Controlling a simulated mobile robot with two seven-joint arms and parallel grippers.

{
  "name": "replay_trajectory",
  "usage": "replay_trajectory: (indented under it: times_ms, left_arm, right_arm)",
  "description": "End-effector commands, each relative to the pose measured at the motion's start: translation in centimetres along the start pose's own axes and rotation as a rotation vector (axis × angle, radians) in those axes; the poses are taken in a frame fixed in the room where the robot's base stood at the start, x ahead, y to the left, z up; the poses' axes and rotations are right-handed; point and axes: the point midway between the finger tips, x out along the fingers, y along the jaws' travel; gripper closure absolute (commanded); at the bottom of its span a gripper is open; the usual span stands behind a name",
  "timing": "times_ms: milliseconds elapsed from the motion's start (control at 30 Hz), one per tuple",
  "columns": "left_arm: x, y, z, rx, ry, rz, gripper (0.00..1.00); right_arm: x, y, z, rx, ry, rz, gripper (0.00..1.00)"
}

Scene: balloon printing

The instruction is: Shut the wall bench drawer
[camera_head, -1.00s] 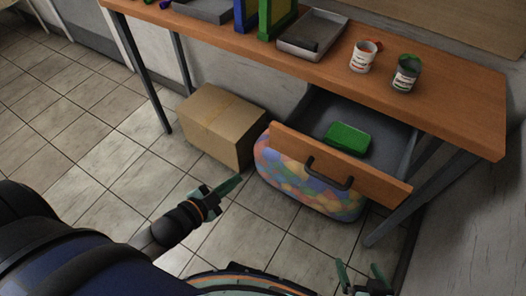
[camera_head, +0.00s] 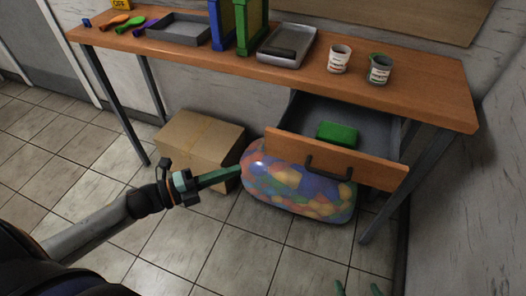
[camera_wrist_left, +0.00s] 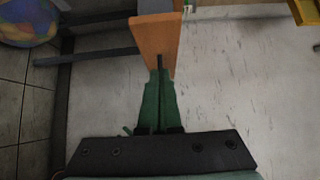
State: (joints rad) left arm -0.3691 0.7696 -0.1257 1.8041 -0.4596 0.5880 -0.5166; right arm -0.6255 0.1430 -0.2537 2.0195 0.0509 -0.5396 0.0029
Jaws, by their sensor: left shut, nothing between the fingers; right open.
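The wall bench drawer (camera_head: 335,161) is pulled out under the right part of the bench, with its orange wooden front and dark handle (camera_head: 329,168) facing me. A green block (camera_head: 337,134) lies inside it. My left gripper (camera_head: 236,172) is shut and empty, left of the drawer front and apart from it in the head view, its tips by the balloon bag. In the left wrist view its green fingers (camera_wrist_left: 158,90) point at an orange wooden panel (camera_wrist_left: 157,38); contact cannot be told. My right gripper (camera_head: 358,289) is open, only its fingertips showing at the bottom edge.
A bag of colourful balloons (camera_head: 298,191) lies under the drawer. A cardboard box (camera_head: 200,142) stands to its left. The bench (camera_head: 420,92) holds two cups, trays, frames and several balloons. Tiled floor is clear in front.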

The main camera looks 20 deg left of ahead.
Motion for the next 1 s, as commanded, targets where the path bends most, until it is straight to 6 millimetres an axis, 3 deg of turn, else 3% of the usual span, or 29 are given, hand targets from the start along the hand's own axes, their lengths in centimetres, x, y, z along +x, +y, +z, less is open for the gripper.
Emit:
replay_trajectory:
  times_ms: [400, 700, 1000]
  left_arm:
    - [7.4, -0.1, 0.1, 0.001, -0.001, -0.003, 1.00]
    - [9.3, 0.1, 2.5, -0.001, -0.002, 0.000, 1.00]
    - [9.7, 0.0, 2.9, -0.002, -0.002, 0.001, 1.00]
  right_arm:
    - [0.0, 0.1, -0.1, -0.001, 0.004, 0.001, 0.00]
    - [0.0, 0.0, 0.7, 0.002, -0.008, 0.000, 0.00]
    - [-0.1, 0.0, 0.9, 0.003, -0.012, 0.000, 0.00]
